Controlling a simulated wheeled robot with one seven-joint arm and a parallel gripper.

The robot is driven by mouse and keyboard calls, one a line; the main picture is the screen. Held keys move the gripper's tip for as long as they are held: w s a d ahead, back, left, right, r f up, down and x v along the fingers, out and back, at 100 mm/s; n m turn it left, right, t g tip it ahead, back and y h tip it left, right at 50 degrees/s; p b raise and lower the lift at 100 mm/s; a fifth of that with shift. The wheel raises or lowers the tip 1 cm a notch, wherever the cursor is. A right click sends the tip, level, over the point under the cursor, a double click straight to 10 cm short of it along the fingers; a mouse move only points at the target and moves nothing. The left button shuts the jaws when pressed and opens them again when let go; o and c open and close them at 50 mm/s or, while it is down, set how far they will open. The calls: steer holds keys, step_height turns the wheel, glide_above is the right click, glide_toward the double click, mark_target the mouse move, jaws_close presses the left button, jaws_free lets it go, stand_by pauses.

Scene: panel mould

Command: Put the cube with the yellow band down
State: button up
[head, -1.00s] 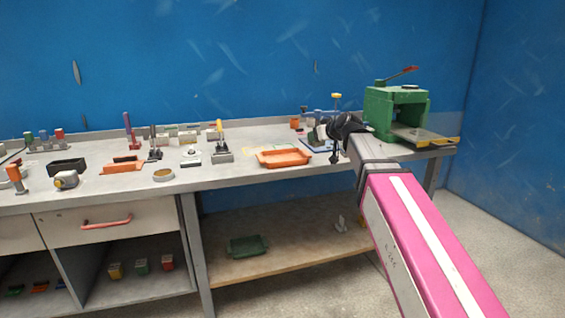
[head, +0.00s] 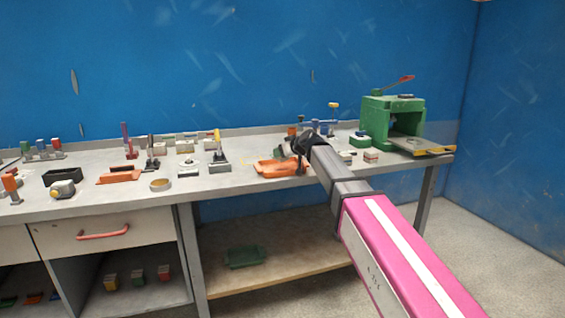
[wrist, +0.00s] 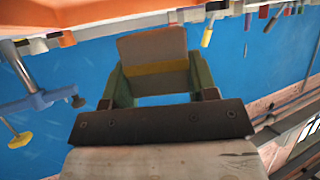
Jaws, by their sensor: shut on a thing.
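The cube with the yellow band (wrist: 155,48) is grey-beige and sits between the fingers of my gripper (wrist: 158,84) in the wrist view. The gripper is shut on it. In the head view my gripper (head: 298,146) is at the right end of the orange tray (head: 268,170), and its dark wrist hides the held cube. The orange tray also shows at the top left of the wrist view (wrist: 75,14). I cannot tell how high the cube is above the bench or the tray.
A green press (head: 378,118) with a red lever stands at the right end of the bench. Small blocks (head: 371,155) lie in front of it. A blue clamp (wrist: 38,98) shows in the wrist view. Left of the tray stand a toggle clamp (head: 218,163) and a round ring (head: 160,185).

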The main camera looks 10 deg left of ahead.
mark_target(285, 160)
steer(key=shift+w+a+f, duration=0.15)
steer(key=shift+w+a, duration=0.05)
steer(key=shift+f, duration=2.05)
steer(key=o, duration=1)
steer(key=v, duration=1.2)
